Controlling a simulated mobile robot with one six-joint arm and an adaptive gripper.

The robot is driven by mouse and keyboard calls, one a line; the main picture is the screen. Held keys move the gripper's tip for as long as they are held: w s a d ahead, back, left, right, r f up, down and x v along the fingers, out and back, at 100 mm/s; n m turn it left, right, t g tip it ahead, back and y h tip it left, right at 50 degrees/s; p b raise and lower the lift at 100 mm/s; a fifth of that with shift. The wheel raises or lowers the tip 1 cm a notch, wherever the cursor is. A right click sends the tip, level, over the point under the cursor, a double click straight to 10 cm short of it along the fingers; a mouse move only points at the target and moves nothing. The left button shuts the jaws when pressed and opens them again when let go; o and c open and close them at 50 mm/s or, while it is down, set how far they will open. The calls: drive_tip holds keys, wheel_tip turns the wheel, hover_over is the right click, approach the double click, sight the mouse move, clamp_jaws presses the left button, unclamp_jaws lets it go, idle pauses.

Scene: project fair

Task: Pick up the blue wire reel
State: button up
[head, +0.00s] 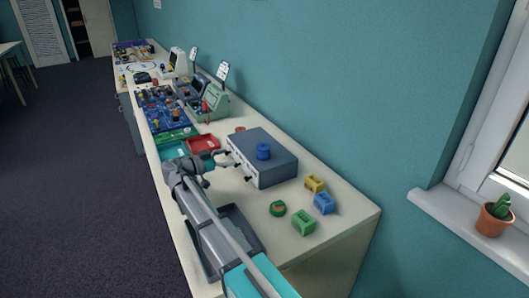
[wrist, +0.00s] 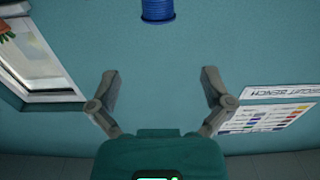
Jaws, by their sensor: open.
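The blue wire reel (head: 263,151) stands on top of a grey box (head: 277,172) on the long bench. In the wrist view the reel (wrist: 158,11) shows at the top edge, partly cut off, roughly centred between my fingers and beyond their tips. My gripper (head: 237,164) is to the left of the reel in the head view, beside the grey box. In the wrist view my gripper (wrist: 160,73) is open, with nothing between its fingers.
A dark tray (head: 257,237) lies below my arm. A red tray (head: 202,144) is farther along. A teal wall runs behind the bench.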

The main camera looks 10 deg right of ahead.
approach(263, 146)
drive_tip(key=shift+x, duration=2.4)
drive_tip(key=shift+d, duration=0.1)
drive_tip(key=shift+x, duration=2.55)
drive_tip(key=shift+f, duration=0.15)
drive_tip(key=c, duration=1.1)
